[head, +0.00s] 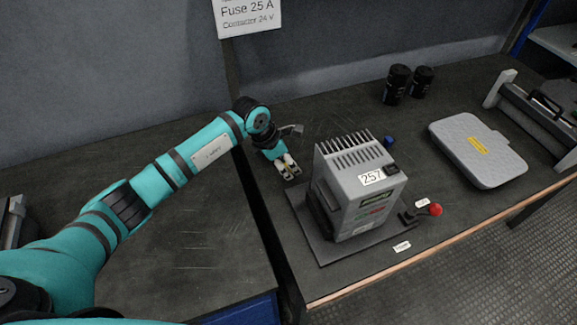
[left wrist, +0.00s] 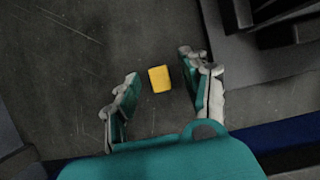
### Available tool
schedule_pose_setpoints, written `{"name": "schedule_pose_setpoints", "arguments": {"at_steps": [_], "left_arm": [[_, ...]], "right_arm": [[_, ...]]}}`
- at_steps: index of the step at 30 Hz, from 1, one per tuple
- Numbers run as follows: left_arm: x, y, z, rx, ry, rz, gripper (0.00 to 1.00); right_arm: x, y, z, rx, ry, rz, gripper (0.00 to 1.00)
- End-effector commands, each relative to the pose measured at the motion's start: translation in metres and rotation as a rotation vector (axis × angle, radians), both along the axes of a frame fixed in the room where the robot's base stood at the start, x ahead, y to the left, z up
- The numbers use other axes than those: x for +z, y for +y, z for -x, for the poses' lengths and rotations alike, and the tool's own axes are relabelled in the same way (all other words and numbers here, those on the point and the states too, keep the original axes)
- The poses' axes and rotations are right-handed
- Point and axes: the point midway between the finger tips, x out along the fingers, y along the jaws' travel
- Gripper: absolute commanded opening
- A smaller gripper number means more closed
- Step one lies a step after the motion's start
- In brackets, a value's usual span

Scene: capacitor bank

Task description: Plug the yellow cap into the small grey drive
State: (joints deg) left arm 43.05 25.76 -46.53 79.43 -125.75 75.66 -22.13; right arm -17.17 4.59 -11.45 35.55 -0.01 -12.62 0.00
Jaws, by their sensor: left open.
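The yellow cap (left wrist: 160,78) lies on the dark bench top in the left wrist view, between the two open fingers and touching neither. My left gripper (left wrist: 159,68) is open and empty above it, pointing down at the bench. In the head view the left gripper (head: 289,171) is just left of the grey drive, and the cap cannot be made out clearly there. The small grey drive (head: 350,207), a finned box labelled 257, stands upright on a dark plate. Its socket for the cap cannot be told. My right gripper is not in view.
The dark base plate (head: 299,206) lies close to the left gripper. A red-knobbed lever (head: 435,209) and a blue cap (head: 388,141) are near the drive. Two black cylinders (head: 396,85), a grey case (head: 452,133) and a metal fixture (head: 535,113) stand farther right.

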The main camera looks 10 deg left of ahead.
Motion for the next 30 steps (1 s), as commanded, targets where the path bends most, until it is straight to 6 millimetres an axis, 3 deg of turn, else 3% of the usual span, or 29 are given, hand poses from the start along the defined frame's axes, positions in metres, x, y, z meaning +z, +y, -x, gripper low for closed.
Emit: {"name": "schedule_pose_setpoints", "arguments": {"at_steps": [8, 18, 30], "left_arm": [[0.0002, 0.0000, -0.0001, 0.000, 0.000, 0.000, 0.46], [0.0005, 0.0001, -0.0002, 0.000, 0.000, 0.000, 0.04], [0.0044, 0.0001, -0.0006, 0.000, -0.002, 0.001, 0.03]], "right_arm": [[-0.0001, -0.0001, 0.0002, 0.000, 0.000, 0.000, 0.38], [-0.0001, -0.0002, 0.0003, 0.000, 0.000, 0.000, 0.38], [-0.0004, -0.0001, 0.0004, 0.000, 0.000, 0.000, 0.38]]}}
